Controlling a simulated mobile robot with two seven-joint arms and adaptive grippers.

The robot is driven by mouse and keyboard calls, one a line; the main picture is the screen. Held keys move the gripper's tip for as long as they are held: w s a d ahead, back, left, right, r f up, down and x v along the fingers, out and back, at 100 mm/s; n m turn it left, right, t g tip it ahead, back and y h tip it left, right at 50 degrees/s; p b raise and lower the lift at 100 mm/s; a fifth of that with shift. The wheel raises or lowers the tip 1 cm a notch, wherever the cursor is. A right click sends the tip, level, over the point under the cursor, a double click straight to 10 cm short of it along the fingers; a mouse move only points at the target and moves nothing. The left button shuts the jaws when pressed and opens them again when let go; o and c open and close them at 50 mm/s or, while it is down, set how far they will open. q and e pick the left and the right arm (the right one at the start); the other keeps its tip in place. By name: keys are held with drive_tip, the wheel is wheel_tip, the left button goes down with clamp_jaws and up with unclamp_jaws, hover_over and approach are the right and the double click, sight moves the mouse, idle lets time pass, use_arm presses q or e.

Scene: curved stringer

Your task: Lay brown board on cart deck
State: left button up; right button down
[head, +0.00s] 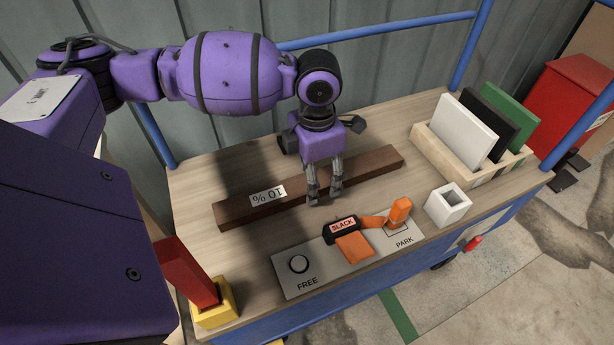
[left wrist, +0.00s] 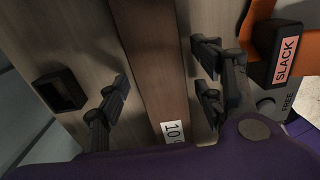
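The brown board (head: 367,173) lies lengthwise across the cart deck (head: 210,177) and bears a white "10 %" label (head: 268,195). It appears to rest on the deck, with a dark shadow across it. My left gripper (head: 325,198) reaches down over the board's middle. In the left wrist view the board (left wrist: 152,60) runs between the spread fingers of my left gripper (left wrist: 164,80), with a visible gap on each side. Whether the fingertips touch the deck is hard to tell. My right gripper is not in view.
In front is a grey panel (head: 322,266) with a black SLACK block (head: 341,229) and orange lever (head: 398,211). A white square socket (head: 447,205) and a wooden rack (head: 439,158) of upright plates stand right. A red block (head: 185,270) stands in a yellow holder (head: 216,306).

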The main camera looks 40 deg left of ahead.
use_arm(q)
drive_tip(key=shift+r, duration=0.2)
wheel_tip(320, 180, up, 12)
drive_tip(key=p, duration=0.3)
idle(0.6)
